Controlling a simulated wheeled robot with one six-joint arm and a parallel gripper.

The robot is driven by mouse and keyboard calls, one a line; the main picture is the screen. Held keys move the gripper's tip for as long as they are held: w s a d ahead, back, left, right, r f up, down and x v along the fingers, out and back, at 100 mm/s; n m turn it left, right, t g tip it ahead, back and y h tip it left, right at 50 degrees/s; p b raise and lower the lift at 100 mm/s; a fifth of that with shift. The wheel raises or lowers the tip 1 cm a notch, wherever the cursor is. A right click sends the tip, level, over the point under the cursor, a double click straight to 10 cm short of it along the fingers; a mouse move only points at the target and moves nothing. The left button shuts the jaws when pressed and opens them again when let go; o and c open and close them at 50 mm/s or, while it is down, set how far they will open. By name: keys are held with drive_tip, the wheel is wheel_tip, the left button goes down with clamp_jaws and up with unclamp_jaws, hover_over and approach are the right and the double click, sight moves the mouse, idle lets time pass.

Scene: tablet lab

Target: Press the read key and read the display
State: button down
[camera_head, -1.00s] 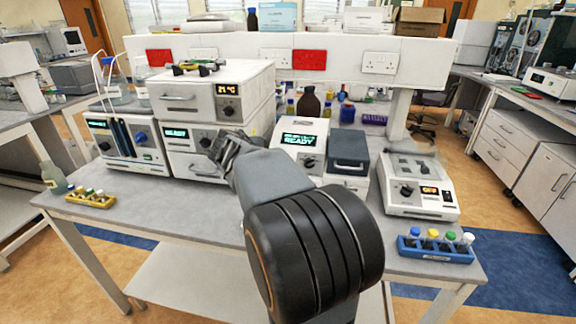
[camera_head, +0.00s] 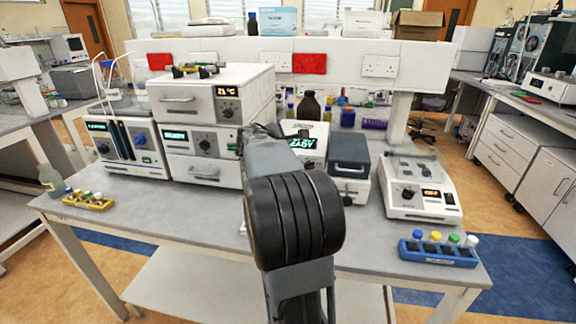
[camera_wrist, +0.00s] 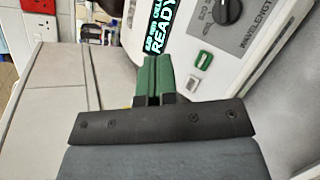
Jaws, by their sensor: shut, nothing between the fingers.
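The photometer (camera_wrist: 262,75) is a white instrument with a dark display (camera_wrist: 158,28) that shows READY in green letters under a smaller line I cannot read surely. In the head view my arm covers part of this display (camera_head: 303,143). Contact cannot be judged. In the head view the fingers are largely hidden behind the arm.
A small pale switch (camera_wrist: 192,85) sits beside the key. Left stand stacked white units (camera_head: 203,145); right are a dark-lidded box (camera_head: 349,152) and a balance (camera_head: 420,190). A blue vial rack (camera_head: 438,255) is at front right. The bench front is mostly clear.

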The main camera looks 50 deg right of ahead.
drive_tip(key=shift+w+d+f+b, duration=0.4)
drive_tip(key=shift+f+b, duration=0.35)
drive_tip(key=shift+f, duration=0.45)
drive_tip(key=shift+w+d+f+b, duration=0.15)
drive_tip(key=shift+d+f+b, duration=0.55)
drive_tip(key=shift+f, duration=0.55)
drive_tip(key=shift+w+d+f+b, duration=0.3)
drive_tip(key=shift+f+b, duration=0.55)
drive_tip(key=shift+f, duration=0.35)
drive_tip(key=shift+f, duration=0.15)
drive_tip(key=shift+d+f+b, duration=0.15)
drive_tip(key=shift+f+b, duration=0.05)
drive_tip(key=shift+b, duration=0.2)
drive_tip(key=shift+w+d+f+b, duration=0.1)
drive_tip(key=shift+f+b, duration=0.25)
drive_tip(key=shift+f, duration=0.05)
drive_tip(key=shift+r, duration=0.15)
drive_tip(key=shift+a+r+p, duration=0.25)
drive_tip(key=shift+r+p, duration=0.15)
drive_tip(key=shift+r, duration=0.2)
drive_tip(key=shift+s+r, duration=0.1)
drive_tip(key=shift+s, duration=0.1)
